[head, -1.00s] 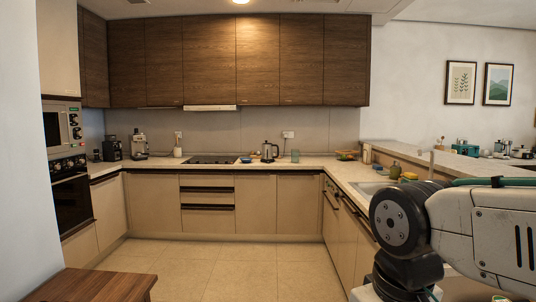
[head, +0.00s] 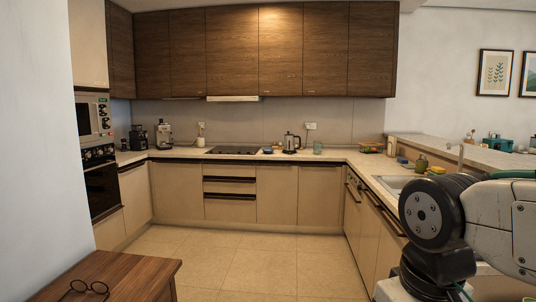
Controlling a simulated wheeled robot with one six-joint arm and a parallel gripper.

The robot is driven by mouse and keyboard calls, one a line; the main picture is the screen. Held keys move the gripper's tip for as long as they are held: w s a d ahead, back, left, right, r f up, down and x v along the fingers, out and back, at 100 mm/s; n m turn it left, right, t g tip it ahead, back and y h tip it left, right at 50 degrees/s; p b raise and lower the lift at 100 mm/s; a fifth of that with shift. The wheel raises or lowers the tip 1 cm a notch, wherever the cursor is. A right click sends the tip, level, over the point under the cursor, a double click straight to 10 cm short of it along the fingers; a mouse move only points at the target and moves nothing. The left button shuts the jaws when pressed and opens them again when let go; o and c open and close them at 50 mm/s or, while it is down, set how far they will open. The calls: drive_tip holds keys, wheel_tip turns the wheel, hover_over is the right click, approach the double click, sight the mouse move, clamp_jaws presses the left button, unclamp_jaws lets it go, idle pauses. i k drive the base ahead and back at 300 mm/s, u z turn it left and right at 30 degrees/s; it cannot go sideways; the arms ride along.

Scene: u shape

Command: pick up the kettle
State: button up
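The kettle (head: 291,142) stands upright on the back counter (head: 237,157), right of the black cooktop. It looks silvery or glassy with a dark handle on its right side. It is small and far off across the kitchen floor. My arm shows at the lower right of the head view, close to the camera, but my gripper is out of the picture. Nothing of mine is near the kettle.
A cooktop (head: 233,150) lies left of the kettle and a greenish cup (head: 318,148) stands right of it. The tiled floor (head: 240,262) between the counters is clear. A wooden table (head: 135,277) with glasses is at the lower left; a white wall (head: 40,150) is at the left.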

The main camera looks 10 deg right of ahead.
sight(289, 142)
drive_tip(key=z, duration=0.1)
drive_tip(key=i, duration=0.8)
drive_tip(key=z, duration=0.35)
drive_tip(key=i, duration=1.95)
drive_tip(key=z, duration=0.3)
drive_tip(key=i, duration=2)
drive_tip(key=u, duration=0.35)
drive_tip(key=i, duration=2.2)
drive_tip(key=u, duration=0.25)
